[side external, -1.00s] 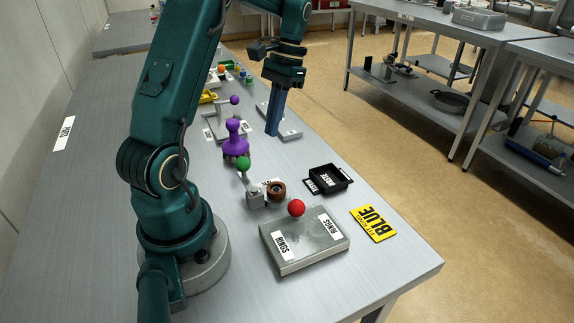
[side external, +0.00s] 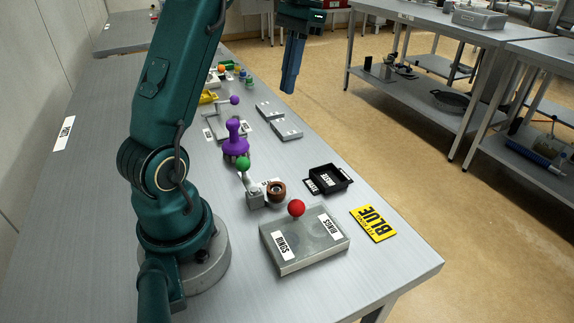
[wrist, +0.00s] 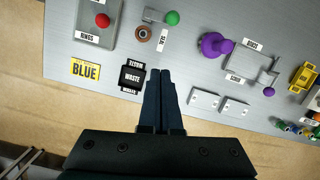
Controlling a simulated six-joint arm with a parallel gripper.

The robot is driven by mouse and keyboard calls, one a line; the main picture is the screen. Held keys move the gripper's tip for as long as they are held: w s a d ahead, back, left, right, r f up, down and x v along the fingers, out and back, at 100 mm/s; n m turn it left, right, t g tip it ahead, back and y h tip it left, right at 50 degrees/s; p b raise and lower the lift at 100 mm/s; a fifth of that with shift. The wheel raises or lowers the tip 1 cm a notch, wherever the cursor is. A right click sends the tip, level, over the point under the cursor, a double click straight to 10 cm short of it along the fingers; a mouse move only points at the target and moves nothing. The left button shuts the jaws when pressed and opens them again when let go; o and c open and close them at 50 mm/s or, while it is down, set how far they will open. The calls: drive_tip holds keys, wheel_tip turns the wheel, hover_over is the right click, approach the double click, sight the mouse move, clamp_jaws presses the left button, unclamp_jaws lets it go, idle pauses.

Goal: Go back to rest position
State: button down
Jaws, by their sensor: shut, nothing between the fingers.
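My gripper (side external: 290,88) is shut and empty, raised well above the far right edge of the metal table (side external: 95,190) in the side external view.
A grey box with a red knob (side external: 297,208), a black waste tray (side external: 330,178), a yellow BLUE sign (side external: 373,223), a green-knobbed lever (side external: 243,164) and a purple knob (side external: 235,138) stand on the table. The left part of the table is mostly bare.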

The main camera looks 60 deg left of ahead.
drive_tip(key=s+d+r+m+t+y, duration=0.1)
drive_tip(key=s+d+r+t, duration=0.1)
drive_tip(key=d, duration=0.3)
drive_tip(key=s+d+r+m+t, duration=0.1)
drive_tip(key=s+d+m, duration=0.15)
drive_tip(key=d, duration=0.25)
drive_tip(key=s+d+f+n+t, duration=0.1)
drive_tip(key=s+d+f+t, duration=0.3)
drive_tip(key=d+f+t, duration=0.1)
drive_tip(key=shift+s+d+f+h, duration=0.2)
drive_tip(key=shift+d+f+h, duration=0.3)
drive_tip(key=shift+f, duration=0.9)
